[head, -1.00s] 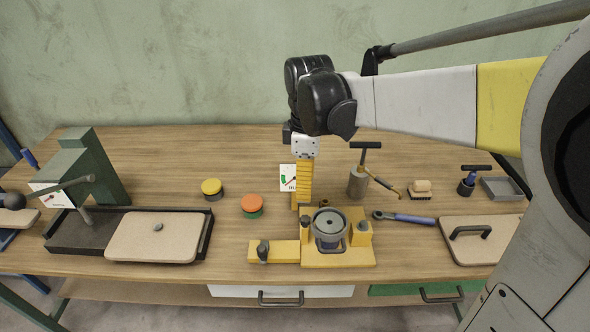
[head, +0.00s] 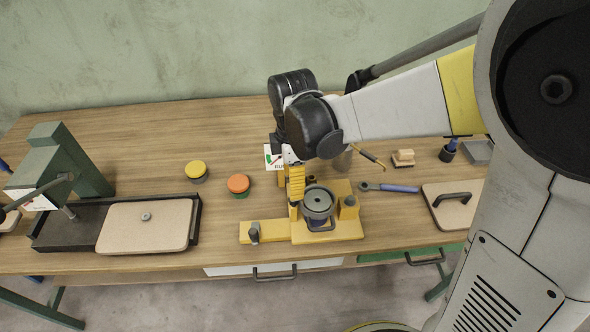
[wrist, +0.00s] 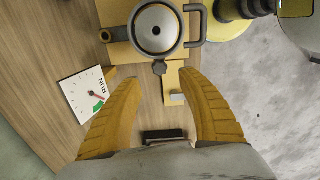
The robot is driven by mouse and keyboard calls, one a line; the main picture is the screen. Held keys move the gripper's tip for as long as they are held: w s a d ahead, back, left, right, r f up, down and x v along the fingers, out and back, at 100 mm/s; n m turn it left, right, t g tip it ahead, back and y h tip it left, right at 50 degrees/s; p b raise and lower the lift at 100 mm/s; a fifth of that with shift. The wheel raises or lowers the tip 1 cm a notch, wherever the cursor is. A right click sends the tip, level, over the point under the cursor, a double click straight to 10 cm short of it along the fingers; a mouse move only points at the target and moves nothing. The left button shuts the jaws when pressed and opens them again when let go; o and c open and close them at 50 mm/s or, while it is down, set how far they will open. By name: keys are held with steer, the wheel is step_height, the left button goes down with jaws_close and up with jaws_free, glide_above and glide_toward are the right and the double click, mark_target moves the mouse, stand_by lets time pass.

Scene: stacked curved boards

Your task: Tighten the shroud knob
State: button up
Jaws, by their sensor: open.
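A yellow fixture (head: 330,232) stands near the table's front edge. It bears a round grey metal cup (head: 318,199) with a handle facing the front; the cup also shows in the wrist view (wrist: 157,30). Dark knobs sit around it: one beside the cup (wrist: 160,67), one behind it (wrist: 105,36), one at its right (head: 349,201) and one on the left arm of the fixture (head: 254,233). No label shows which is the shroud knob. My gripper (wrist: 158,82) is open and empty, above the fixture's left side. The knob beside the cup appears between and beyond its fingertips.
A dial card marked RUN (wrist: 86,93) stands behind the fixture.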

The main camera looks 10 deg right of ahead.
step_height(320, 180, down, 7)
steer(key=shift+r+b, duration=0.1)
steer(key=shift+b, duration=0.7)
steer(key=shift+c, duration=0.4)
jaws_close()
